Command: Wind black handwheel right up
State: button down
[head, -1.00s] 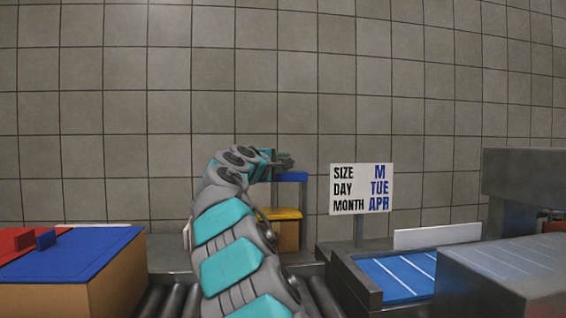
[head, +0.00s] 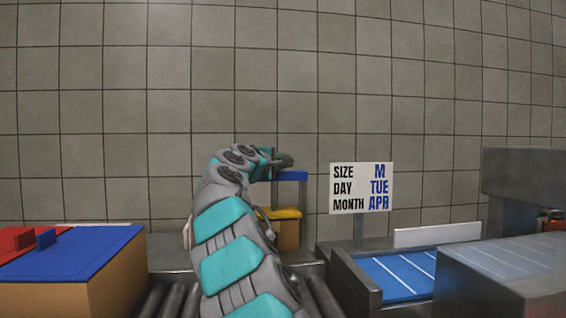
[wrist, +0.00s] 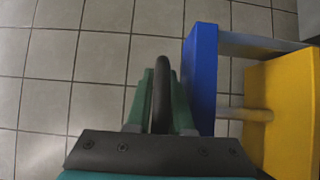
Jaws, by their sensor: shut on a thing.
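The black handwheel shows edge-on in the wrist view as a dark curved rim (wrist: 161,108). My gripper (wrist: 161,78) has its two green fingers on either side of this rim and is shut on it. The rim's top stands a little beyond the fingertips. A blue upright (wrist: 200,72) stands just right of the fingers. In the head view my gripper (head: 283,161) is at the left end of the blue crossbar (head: 291,176). My arm and gripper hide most of the handwheel there.
A yellow plate (head: 283,212) sits below the blue crossbar; my arm partly covers it. A sign (head: 361,188) stands to the right. A blue-lidded box (head: 75,255) is at the left. A blue tray (head: 395,276) and grey machine (head: 505,270) are at the right.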

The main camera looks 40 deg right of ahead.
jog(key=shift+w+n+t+y, duration=0.1)
jog(key=shift+n+t+y, duration=0.35)
jog(key=shift+t, duration=0.25)
jog(key=shift+w+d+f+n+t+y, duration=0.1)
jog(key=shift+w+n+t+y, duration=0.1)
jog(key=shift+n+t+y, duration=0.65)
jog(key=shift+w+d+n+t+y, duration=0.1)
jog(key=shift+w+n+t+y, duration=0.1)
jog(key=shift+n+t+y, duration=0.6)
jog(key=shift+w+n+t+y, duration=0.15)
jog(key=shift+n+t+y, duration=0.25)
jog(key=shift+t, duration=0.25)
jog(key=shift+w+n+t+y, duration=0.25)
jog(key=shift+n+t+y, duration=0.6)
jog(key=shift+y, duration=0.45)
jog(key=shift+w+n+t+y, duration=0.15)
jog(key=shift+n+t+y, duration=0.2)
jog(key=shift+n+y, duration=0.45)
jog(key=shift+d+n+y, duration=0.1)
jog(key=shift+n+y, duration=0.15)
jog(key=shift+y, duration=0.25)
jog(key=shift+w+n+t+y, duration=0.1)
jog(key=shift+n+t+y, duration=0.2)
jog(key=shift+y, duration=0.2)
